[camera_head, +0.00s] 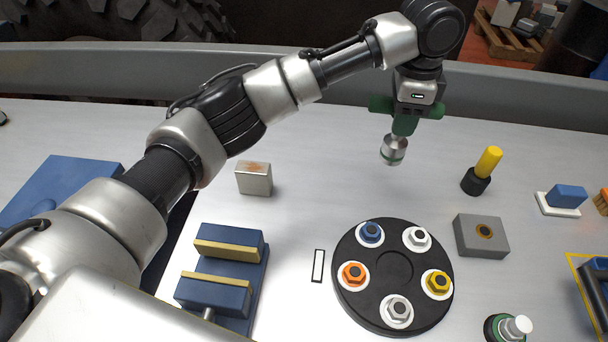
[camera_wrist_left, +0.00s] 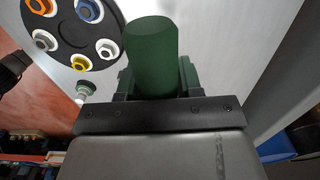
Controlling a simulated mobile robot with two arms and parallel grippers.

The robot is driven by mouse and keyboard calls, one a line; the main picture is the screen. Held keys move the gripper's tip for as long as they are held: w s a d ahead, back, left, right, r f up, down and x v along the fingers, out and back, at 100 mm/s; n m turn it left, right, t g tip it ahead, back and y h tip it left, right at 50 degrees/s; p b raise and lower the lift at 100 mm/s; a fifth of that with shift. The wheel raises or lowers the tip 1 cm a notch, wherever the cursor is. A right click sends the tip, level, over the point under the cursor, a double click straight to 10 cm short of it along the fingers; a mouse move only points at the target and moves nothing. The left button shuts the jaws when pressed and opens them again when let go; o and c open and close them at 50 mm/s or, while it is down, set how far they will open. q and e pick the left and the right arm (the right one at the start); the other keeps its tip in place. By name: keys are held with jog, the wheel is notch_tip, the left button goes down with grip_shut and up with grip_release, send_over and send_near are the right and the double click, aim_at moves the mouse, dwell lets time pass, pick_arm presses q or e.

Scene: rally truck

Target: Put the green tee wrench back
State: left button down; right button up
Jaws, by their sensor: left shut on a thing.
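The green tee wrench (camera_head: 403,126) hangs from my left gripper (camera_head: 408,106), which is shut on it. Its green crossbar sticks out on both sides of the jaws. Its silver socket end points down, above the grey bench behind the round black plate; the exact gap to the bench is hard to judge. In the left wrist view the wrench (camera_wrist_left: 150,55) is a thick green cylinder in front of the jaws. A round holder with a green ring (camera_head: 493,328) and a silver post stands at the lower right. My right gripper does not show.
The black plate (camera_head: 394,233) carries several coloured nuts. A blue vise (camera_head: 222,270) and a metal block (camera_head: 254,178) lie left of it. A grey block (camera_head: 482,236) and a yellow-handled tool (camera_head: 488,163) in a black base stand right. Bench between plate and wrench is clear.

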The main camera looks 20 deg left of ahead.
pick_arm(q)
jog(key=shift+r, duration=0.15)
jog(key=shift+a, duration=0.25)
jog(key=a+f+p, duration=0.3)
jog(key=a+f, duration=0.7)
jog(key=a, duration=0.1)
jog(key=shift+w+f, duration=0.2)
jog(key=shift+f, duration=0.1)
jog(key=shift+a+f+p, duration=0.1)
jog(key=shift+f+p, duration=0.05)
jog(key=shift+p, duration=0.15)
jog(key=c, duration=0.7)
grip_release()
jog(key=shift+c, duration=0.2)
